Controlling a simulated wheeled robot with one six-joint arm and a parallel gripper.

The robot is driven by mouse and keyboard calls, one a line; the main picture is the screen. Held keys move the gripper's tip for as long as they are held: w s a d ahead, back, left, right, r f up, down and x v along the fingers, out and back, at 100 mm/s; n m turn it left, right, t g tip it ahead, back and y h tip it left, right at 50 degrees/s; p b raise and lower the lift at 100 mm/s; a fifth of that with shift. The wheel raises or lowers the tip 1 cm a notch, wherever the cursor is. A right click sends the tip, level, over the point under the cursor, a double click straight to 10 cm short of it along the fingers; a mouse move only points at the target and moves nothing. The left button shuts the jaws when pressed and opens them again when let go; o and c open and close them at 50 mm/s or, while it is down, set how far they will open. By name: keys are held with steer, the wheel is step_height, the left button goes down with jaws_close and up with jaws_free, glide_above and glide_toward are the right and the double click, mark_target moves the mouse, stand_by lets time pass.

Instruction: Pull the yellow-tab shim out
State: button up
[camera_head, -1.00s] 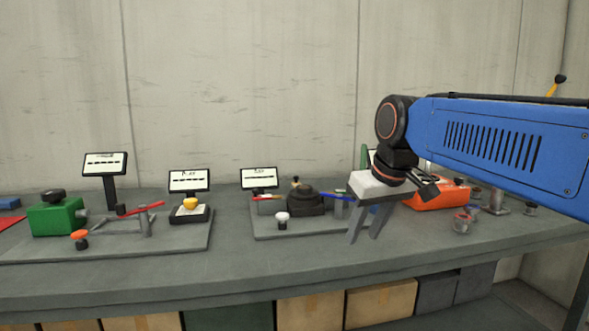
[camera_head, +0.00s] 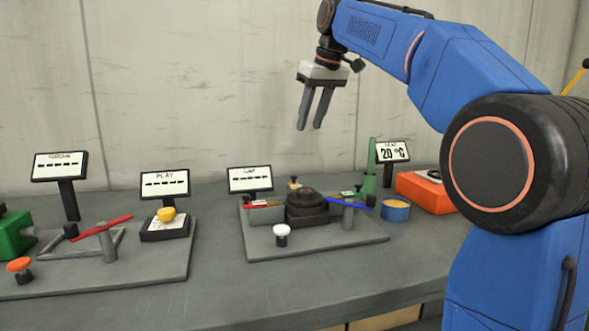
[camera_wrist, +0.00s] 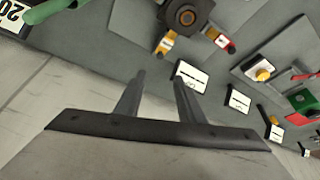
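The yellow-tab shim (camera_wrist: 165,42) shows in the wrist view, sticking out of the dark round jack (camera_wrist: 186,15) with a small white label by its tab. In the head view only its small yellow end (camera_head: 295,183) shows behind the jack (camera_head: 308,205). My gripper (camera_head: 310,127) is high above the bench, behind and above the jack, fingers pointing down. It is open and empty, well apart from the shim. The fingers also show in the wrist view (camera_wrist: 160,78).
A GAP display (camera_head: 250,179) stands behind the jack's plate. A blue lever (camera_head: 348,204), a green post (camera_head: 370,180), a white knob (camera_head: 281,233) and a blue tin (camera_head: 396,210) surround the jack. The front bench is clear.

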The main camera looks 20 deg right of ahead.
glide_toward(296, 184)
steer(key=w+f, duration=0.1)
steer(key=w+a+f, duration=0.1)
steer(key=f, duration=0.1)
steer(key=w+f, duration=0.1)
steer(key=shift+w+a+f, duration=0.1)
steer(key=shift+a+f, duration=0.15)
steer(key=shift+f, duration=0.05)
